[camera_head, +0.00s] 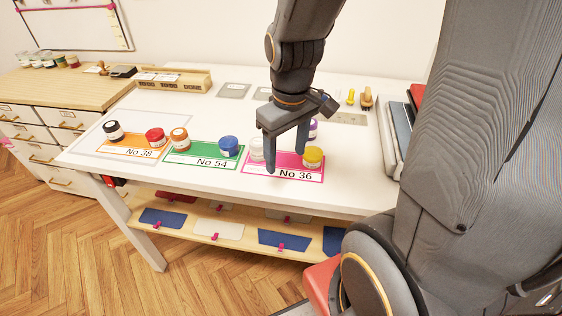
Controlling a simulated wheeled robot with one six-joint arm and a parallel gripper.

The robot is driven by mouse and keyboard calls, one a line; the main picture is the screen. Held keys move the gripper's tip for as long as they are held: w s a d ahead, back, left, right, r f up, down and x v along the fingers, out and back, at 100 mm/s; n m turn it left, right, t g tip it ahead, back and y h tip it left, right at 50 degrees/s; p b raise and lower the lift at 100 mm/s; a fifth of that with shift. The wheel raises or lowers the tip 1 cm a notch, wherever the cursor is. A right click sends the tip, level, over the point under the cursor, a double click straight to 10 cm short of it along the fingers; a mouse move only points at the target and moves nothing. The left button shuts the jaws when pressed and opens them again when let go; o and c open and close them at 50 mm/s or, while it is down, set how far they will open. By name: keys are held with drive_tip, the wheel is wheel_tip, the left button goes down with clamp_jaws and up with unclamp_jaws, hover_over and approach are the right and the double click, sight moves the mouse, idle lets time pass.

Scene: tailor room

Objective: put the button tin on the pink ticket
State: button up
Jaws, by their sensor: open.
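The pink ticket (255,172), marked No 36, lies on the white table. A yellow-lidded tin (313,158) stands on its right part. A whitish tin (257,149) stands at its left part, partly behind my gripper. A purple tin (313,130) shows behind my gripper; I cannot tell whether it is on the ticket. Several small lidded tins look alike, and I cannot tell which is the button tin. My gripper (286,158) is open, fingers pointing down over the pink ticket, between the whitish and yellow tins. Nothing is visibly held.
A green ticket (190,161), No 54, bears orange (180,139) and blue (228,147) tins. An orange ticket (112,152), No 38, bears black (113,131) and red (155,137) tins. Books (394,140) stand at the right. The table's front left is clear.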

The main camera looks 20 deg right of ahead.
drive_tip(key=s+a+m, duration=0.1)
drive_tip(key=s+a+f+m, duration=0.1)
drive_tip(key=m, duration=0.1)
drive_tip(key=shift+a, duration=0.1)
drive_tip(key=shift+f, duration=0.1)
idle(0.3)
idle(0.9)
